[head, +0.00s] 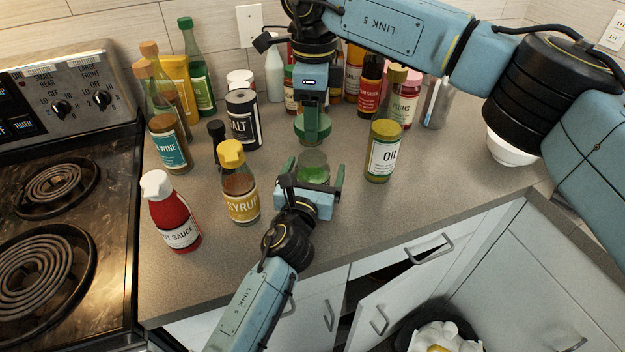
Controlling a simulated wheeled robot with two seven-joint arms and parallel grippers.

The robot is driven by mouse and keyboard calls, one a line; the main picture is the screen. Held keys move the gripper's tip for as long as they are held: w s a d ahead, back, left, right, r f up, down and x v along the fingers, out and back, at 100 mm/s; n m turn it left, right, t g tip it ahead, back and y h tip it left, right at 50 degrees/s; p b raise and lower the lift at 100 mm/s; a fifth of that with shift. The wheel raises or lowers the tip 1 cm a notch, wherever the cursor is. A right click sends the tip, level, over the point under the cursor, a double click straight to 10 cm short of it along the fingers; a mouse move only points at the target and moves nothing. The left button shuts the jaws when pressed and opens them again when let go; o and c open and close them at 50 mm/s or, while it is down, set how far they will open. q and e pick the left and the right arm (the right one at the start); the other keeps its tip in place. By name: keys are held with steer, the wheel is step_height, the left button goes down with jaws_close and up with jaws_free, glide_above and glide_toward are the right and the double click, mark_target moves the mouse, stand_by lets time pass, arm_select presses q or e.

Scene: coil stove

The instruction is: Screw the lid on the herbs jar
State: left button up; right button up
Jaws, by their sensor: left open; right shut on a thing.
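The herbs jar (314,163), a clear glass jar with green contents, stands on the counter in the middle of the head view, its top uncovered. My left gripper (311,182) is open, with its fingers on either side of the jar; whether they touch it I cannot tell. The green lid (313,129) is in my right gripper (312,112), which is shut on it from above. The lid is above and slightly behind the jar in the picture, apart from it. The jar's lower front is hidden by my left gripper.
The syrup bottle (239,186) and red sauce bottle (173,217) stand left of the jar, the oil jar (383,158) close on the right. Several bottles crowd the back. A stove (110,255) is at left.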

arm_select(q)
steer(key=c, duration=1.5)
steer(key=shift+o, duration=0.2)
arm_select(e)
glide_above(313, 159)
steer(key=shift+w+f, duration=0.1)
steer(key=shift+f, duration=2.4)
steer(key=shift+f, duration=0.1)
steer(key=shift+f, duration=0.8)
steer(key=shift+f, duration=0.55)
